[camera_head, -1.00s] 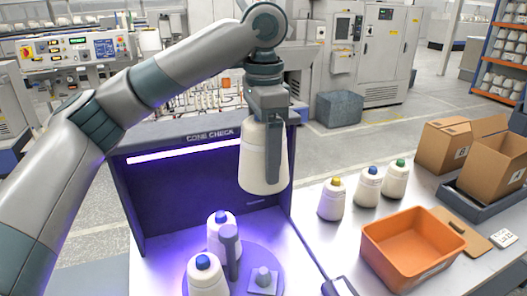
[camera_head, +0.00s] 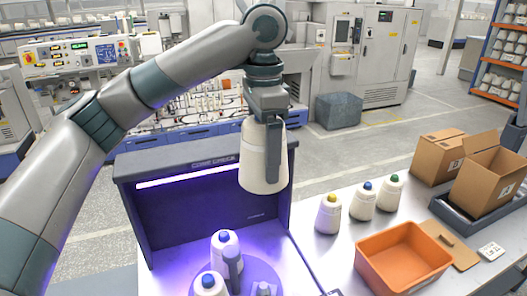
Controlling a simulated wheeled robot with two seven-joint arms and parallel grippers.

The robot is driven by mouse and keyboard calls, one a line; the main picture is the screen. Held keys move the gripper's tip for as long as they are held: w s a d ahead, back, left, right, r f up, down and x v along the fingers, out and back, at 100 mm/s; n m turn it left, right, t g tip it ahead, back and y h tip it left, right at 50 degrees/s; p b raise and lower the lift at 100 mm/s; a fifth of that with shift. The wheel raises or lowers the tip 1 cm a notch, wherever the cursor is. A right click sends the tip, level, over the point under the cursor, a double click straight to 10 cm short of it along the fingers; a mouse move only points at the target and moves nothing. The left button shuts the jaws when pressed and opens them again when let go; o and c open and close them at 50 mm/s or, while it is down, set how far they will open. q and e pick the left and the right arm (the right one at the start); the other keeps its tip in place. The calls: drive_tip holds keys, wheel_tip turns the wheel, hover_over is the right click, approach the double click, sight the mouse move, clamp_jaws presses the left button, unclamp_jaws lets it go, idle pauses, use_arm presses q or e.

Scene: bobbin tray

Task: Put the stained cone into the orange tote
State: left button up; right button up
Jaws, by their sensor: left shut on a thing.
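My left gripper (camera_head: 266,120) is shut on a cream cone (camera_head: 258,165). It holds the cone upright in the air, in front of the upper edge of the lit inspection booth (camera_head: 200,165). No stain can be made out on the side of the held cone that shows. The orange tote (camera_head: 415,281) stands on the table at the lower right, open and empty inside. The held cone is up and to the left of the tote, well apart from it. My right gripper is not in view.
Two blue-tipped cones (camera_head: 225,250) stand in violet light on the round plate (camera_head: 270,270). Cones with yellow (camera_head: 328,218), blue (camera_head: 362,204) and green (camera_head: 390,195) tips stand behind the tote. Cardboard boxes (camera_head: 437,158) are at the right. Pale table shows between booth and tote.

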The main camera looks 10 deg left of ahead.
sight(263, 131)
use_arm(q)
wheel_tip(263, 131, up, 2)
drive_tip(key=shift+r+p, duration=0.2)
drive_tip(key=shift+p, duration=0.6)
drive_tip(key=shift+r, duration=1.3)
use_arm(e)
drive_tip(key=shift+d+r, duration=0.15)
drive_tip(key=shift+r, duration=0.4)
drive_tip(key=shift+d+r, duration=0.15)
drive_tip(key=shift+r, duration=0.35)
use_arm(q)
drive_tip(key=shift+f, duration=0.1)
